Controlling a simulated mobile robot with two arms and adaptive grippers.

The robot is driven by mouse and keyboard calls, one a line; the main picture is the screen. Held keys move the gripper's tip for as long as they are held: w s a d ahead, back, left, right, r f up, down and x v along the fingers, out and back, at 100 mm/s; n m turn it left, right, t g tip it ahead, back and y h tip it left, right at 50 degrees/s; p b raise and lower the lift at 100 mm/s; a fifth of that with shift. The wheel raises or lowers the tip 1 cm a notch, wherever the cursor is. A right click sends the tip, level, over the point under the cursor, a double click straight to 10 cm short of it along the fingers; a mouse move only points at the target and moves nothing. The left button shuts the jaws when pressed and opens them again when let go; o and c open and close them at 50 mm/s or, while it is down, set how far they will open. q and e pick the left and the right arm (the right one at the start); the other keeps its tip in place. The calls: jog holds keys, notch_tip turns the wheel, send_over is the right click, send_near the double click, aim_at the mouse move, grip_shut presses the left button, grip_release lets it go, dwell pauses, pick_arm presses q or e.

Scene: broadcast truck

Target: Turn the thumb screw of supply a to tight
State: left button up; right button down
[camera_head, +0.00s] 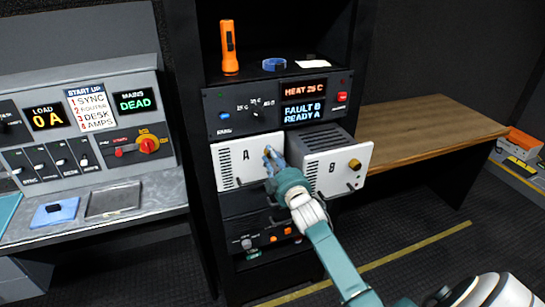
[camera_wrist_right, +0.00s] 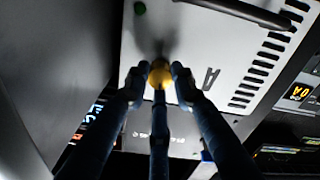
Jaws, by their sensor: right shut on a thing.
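Supply A (camera_head: 232,165) is a white-fronted unit with slots and a letter A, seated in the rack at left. Its front plate also fills the upper part of the right wrist view (camera_wrist_right: 215,50). Its thumb screw (camera_wrist_right: 160,74) is a yellow knob on that plate. My right gripper (camera_head: 272,160) reaches to the right side of supply A and hides the screw in the head view. In the wrist view the right gripper's fingers (camera_wrist_right: 158,84) are closed around the yellow knob. My left gripper is not in view.
Supply B (camera_head: 325,170), with a yellow knob, sticks out of the rack just right of my right gripper. Above is a control panel (camera_head: 235,112) reading FAULT B, READY A. A shelf above holds an orange flashlight (camera_head: 229,48) and blue tape (camera_head: 274,65). A wooden table (camera_head: 430,125) stands right.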

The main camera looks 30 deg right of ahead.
jog(key=shift+a+m, duration=0.1)
jog(key=shift+m, duration=0.9)
jog(key=shift+r, duration=0.1)
jog(key=c, duration=1.4)
grip_release()
jog(key=shift+c, duration=0.2)
jog(key=v, duration=1.2)
